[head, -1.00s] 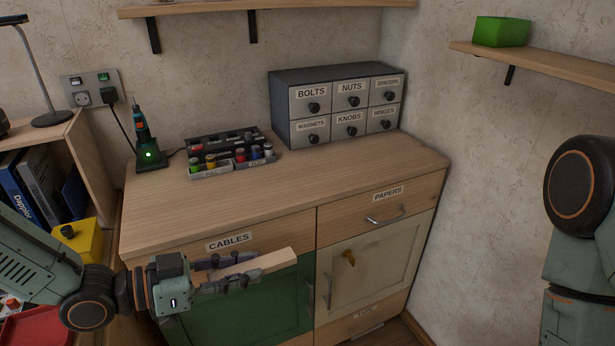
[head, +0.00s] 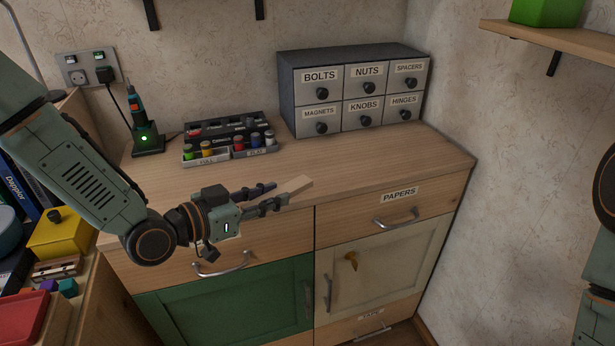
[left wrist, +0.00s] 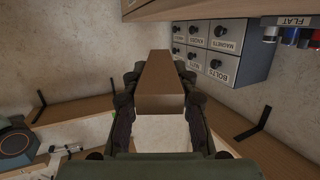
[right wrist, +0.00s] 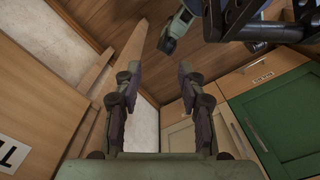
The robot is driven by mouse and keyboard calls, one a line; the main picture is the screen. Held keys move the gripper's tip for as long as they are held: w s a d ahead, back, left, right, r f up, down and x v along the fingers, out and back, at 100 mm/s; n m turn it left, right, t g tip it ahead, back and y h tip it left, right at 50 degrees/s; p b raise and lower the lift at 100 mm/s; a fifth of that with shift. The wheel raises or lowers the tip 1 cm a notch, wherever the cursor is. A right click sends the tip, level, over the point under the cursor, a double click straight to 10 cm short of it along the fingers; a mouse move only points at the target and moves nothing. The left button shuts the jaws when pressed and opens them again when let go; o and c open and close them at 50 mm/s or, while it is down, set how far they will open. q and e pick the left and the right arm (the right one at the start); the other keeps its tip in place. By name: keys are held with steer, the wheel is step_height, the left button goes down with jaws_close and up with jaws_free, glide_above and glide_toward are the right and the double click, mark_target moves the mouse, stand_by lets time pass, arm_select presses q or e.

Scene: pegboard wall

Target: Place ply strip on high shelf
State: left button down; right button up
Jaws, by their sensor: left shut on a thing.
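The ply strip (head: 296,186) is a pale, narrow wooden piece. My left gripper (head: 266,198) is shut on it, above the front of the worktop. The left wrist view shows the strip (left wrist: 160,78) between both fingers, its far end sticking out past the tips. In the head view, the strip points right and slightly up. My right gripper (right wrist: 160,85) is open and empty in the right wrist view; the head view shows only part of that arm. A wall shelf (head: 560,38) holds a green box at the upper right. Over the worktop, only shelf brackets (head: 150,12) show.
The worktop (head: 370,170) is clear in front. At its back stand a grey drawer unit (head: 290,95), a rack of small coloured jars (head: 230,145) and a charging screwdriver (head: 140,120). A yellow box (head: 62,235) is at the left.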

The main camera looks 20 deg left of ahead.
arm_select(q)
steer(key=w+a+r+n+t+y+b, duration=0.2)
steer(key=w+a+r+n+y+b, duration=0.15)
steer(key=w+a+n+y, duration=0.55)
steer(key=y+b, duration=0.1)
steer(key=y, duration=0.2)
glide_above(238, 188)
steer(key=s+d, duration=0.1)
step_height(238, 188, down, 5)
steer(key=shift+s+d+r, duration=0.1)
steer(key=shift+r, duration=0.05)
steer(key=shift+s+a+f, duration=0.1)
steer(key=shift+a+f, duration=0.15)
steer(key=shift+f, duration=0.25)
steer(key=f, duration=0.1)
steer(key=f+b, duration=0.1)
steer(key=f, duration=0.1)
steer(key=shift+s+d, duration=0.15)
steer(key=shift+d, duration=0.05)
steer(key=shift+w+f, duration=0.1)
steer(key=shift+w, duration=0.15)
steer(key=shift+s+a, duration=0.1)
steer(key=shift+s, duration=0.2)
steer(key=c, duration=1.5)
jaws_free()
steer(key=shift+f, duration=0.1)
steer(key=o, duration=0.4)
steer(key=shift+w+f, duration=0.1)
steer(key=shift+w, duration=0.05)
steer(key=shift+o, duration=0.2)
